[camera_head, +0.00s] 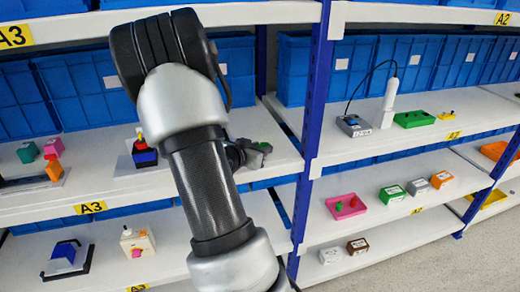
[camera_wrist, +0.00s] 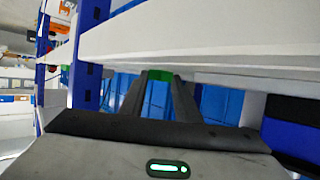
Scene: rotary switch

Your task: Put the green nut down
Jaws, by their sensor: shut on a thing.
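The green nut (camera_wrist: 159,75) shows as a small green block between my fingertips in the wrist view. It also shows in the head view (camera_head: 264,147) as a small green patch at the right end of the middle A3 shelf (camera_head: 278,172). My gripper (camera_wrist: 158,84) is shut on it; in the head view the gripper (camera_head: 256,151) is partly hidden behind my arm. I cannot tell whether the nut touches the shelf.
A blue upright post (camera_head: 311,110) stands right of my gripper. A red, yellow and blue switch-like object (camera_head: 144,152) sits left of my arm. On the right rack are a green tray (camera_head: 414,119) and a pink tray (camera_head: 345,206). In the wrist view, a white shelf edge (camera_wrist: 200,38) runs above my fingers.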

